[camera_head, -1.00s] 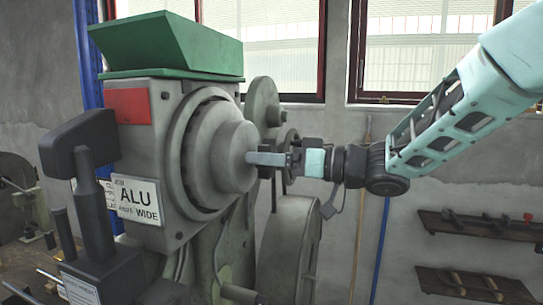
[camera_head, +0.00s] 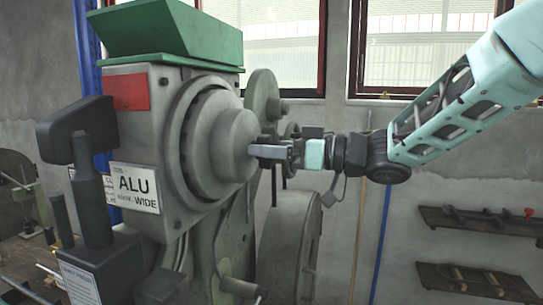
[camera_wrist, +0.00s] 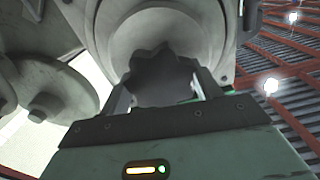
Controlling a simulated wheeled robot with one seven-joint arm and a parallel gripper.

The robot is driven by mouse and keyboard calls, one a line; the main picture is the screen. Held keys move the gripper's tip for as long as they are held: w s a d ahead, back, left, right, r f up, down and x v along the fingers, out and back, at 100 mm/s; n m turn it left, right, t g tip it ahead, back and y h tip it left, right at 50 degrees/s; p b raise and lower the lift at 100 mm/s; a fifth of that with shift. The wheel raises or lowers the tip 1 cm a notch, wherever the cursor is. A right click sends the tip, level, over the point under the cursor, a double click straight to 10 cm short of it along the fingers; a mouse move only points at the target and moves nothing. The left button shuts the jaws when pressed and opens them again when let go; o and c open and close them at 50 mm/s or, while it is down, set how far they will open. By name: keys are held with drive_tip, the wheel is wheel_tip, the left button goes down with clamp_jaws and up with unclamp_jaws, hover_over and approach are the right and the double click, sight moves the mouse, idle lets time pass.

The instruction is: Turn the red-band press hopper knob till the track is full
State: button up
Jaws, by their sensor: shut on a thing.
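The press with a red band (camera_head: 130,92) stands at left centre in the head view, with a green hopper (camera_head: 170,30) on top and a plate (camera_head: 136,187) reading ALU and WIDE. A round grey drum (camera_head: 236,145) sticks out of its right side. My gripper (camera_head: 266,151) reaches in from the right to the drum's end. In the wrist view, a dark lobed knob (camera_wrist: 163,78) sits at the middle of the drum, between the two fingers of my gripper (camera_wrist: 162,92), which is shut on it. The track and its fill do not show clearly.
A black lever (camera_head: 80,130) stands upright at the press's left front. Grey wheels (camera_head: 262,98) and a large round housing (camera_head: 293,245) lie behind the gripper. Wall shelves (camera_head: 475,220) with tools hang at right. Open room lies between them and the press.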

drive_tip(key=n+b, duration=0.1)
drive_tip(key=n, duration=0.1)
drive_tip(key=n+b, duration=0.1)
drive_tip(key=b, duration=0.1)
drive_tip(key=shift+f+n, duration=0.3)
drive_tip(key=shift+n, duration=0.1)
drive_tip(key=n+b, duration=0.3)
drive_tip(key=b, duration=0.1)
drive_tip(key=shift+n, duration=0.3)
drive_tip(key=n+b, duration=0.3)
drive_tip(key=shift+n+b, duration=0.3)
drive_tip(key=n+b, duration=0.3)
drive_tip(key=shift+n, duration=0.3)
drive_tip(key=n+b, duration=0.3)
drive_tip(key=shift+n+b, duration=0.3)
drive_tip(key=shift+b, duration=0.1)
drive_tip(key=n+b, duration=0.3)
drive_tip(key=shift+n, duration=0.4)
drive_tip(key=n+b, duration=0.3)
drive_tip(key=shift+n, duration=0.4)
drive_tip(key=shift+n+b, duration=0.9)
drive_tip(key=shift+r, duration=0.15)
